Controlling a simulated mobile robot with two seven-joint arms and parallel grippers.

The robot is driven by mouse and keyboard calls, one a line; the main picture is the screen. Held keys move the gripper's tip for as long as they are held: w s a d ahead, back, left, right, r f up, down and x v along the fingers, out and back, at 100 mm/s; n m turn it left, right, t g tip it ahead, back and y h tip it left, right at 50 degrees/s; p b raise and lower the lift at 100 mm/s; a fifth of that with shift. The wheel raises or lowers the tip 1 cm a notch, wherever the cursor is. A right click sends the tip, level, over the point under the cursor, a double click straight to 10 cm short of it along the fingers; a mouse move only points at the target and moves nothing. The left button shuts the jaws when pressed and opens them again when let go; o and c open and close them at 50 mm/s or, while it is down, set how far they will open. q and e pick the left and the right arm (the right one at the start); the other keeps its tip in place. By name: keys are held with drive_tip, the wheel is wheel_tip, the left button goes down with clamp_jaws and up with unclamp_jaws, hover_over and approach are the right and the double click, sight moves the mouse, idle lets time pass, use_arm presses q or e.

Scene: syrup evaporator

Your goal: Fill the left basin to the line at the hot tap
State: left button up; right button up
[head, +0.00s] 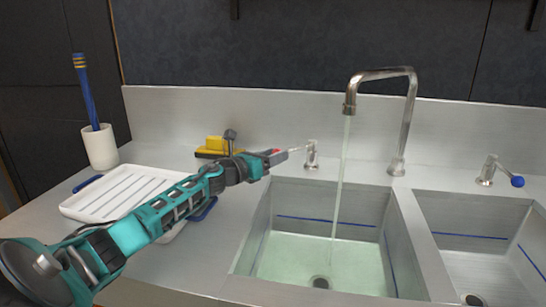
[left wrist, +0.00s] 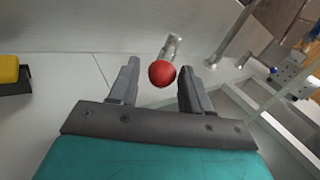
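Water runs from the faucet (head: 384,74) in a thin stream (head: 341,170) into the left basin (head: 262,225). Pale green water (head: 300,255) covers that basin's floor, its surface below the blue line (head: 305,219) on the back wall. The hot tap (head: 312,155) stands behind the left basin; its red knob (left wrist: 162,74) shows in the left wrist view. My left gripper (head: 284,157) is beside the hot tap. In the left wrist view its fingers (left wrist: 157,82) are apart, with the red knob between their tips, nearer the right finger. My right gripper is out of view.
The cold tap (head: 487,170) with a blue knob stands behind the right basin (head: 480,212), which looks empty. A white drainboard (head: 120,190) lies under my left arm. A yellow sponge (head: 214,146) and a white cup (head: 100,148) with a blue brush stand at the back left.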

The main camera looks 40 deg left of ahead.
use_arm(q)
drive_tip(key=shift+o, duration=0.8)
drive_tip(key=shift+s, duration=0.1)
drive_tip(key=s, duration=0.3)
drive_tip(key=s+a, duration=0.1)
drive_tip(key=s, duration=0.6)
drive_tip(key=shift+s+a, duration=0.15)
drive_tip(key=shift+s, duration=0.15)
drive_tip(key=shift+s+a, duration=0.15)
drive_tip(key=shift+s, duration=0.85)
drive_tip(key=shift+c, duration=0.5)
